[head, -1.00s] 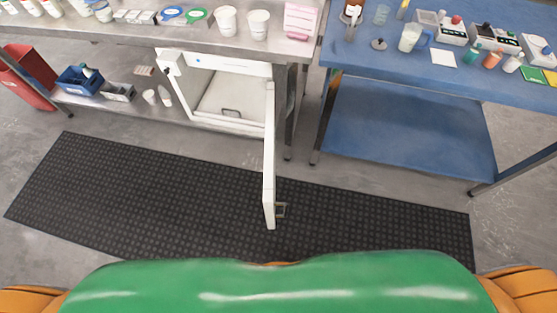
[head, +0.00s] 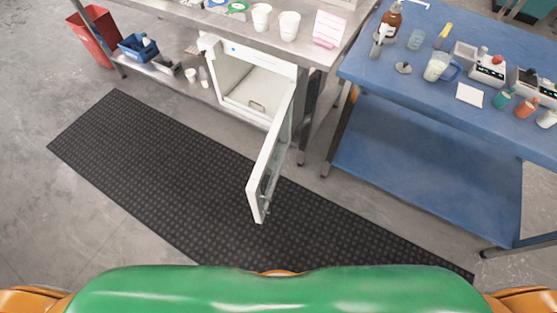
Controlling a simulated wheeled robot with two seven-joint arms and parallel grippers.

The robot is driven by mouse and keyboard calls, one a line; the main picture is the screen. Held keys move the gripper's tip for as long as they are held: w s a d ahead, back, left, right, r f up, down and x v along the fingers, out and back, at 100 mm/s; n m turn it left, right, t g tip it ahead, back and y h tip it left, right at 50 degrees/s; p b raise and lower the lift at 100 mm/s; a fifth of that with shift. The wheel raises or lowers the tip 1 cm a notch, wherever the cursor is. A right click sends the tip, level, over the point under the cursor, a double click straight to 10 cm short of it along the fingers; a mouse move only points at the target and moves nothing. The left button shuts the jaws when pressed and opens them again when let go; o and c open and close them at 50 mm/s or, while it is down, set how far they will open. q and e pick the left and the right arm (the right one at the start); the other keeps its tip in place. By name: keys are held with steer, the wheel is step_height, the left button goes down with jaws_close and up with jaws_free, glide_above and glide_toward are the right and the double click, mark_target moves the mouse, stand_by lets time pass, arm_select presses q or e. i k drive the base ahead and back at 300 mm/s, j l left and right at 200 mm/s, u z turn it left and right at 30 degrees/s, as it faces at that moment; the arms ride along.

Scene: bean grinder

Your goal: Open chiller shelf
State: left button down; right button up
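The white chiller (head: 232,62) stands under the steel table, and its door (head: 268,168) is swung wide open toward me, with a handle on its right side. Inside the chiller a pale shelf or drawer front (head: 246,103) shows, with a small dark handle (head: 257,106) low in the opening. It looks pushed in, though the depth of the cavity is hard to tell. Neither gripper is in view; only parts of my own body show along the bottom edge.
A black rubber mat (head: 180,170) covers the floor before the chiller. A blue table (head: 420,100) with lab items stands at the right. A red bin (head: 97,36) stands at far left.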

mark_target(262, 92)
steer(key=i+j+z, duration=0.1)
steer(key=j, duration=0.55)
steer(key=j+z, duration=0.15)
steer(key=j, duration=0.5)
steer(key=i+j+z, duration=0.1)
steer(key=j, duration=0.25)
steer(key=i+j+z, duration=0.1)
steer(key=i+j, duration=0.25)
steer(key=i+j+z, duration=0.1)
steer(key=j, duration=0.3)
steer(key=i+j+z, duration=0.1)
steer(key=i+j, duration=0.15)
steer(key=j, duration=0.15)
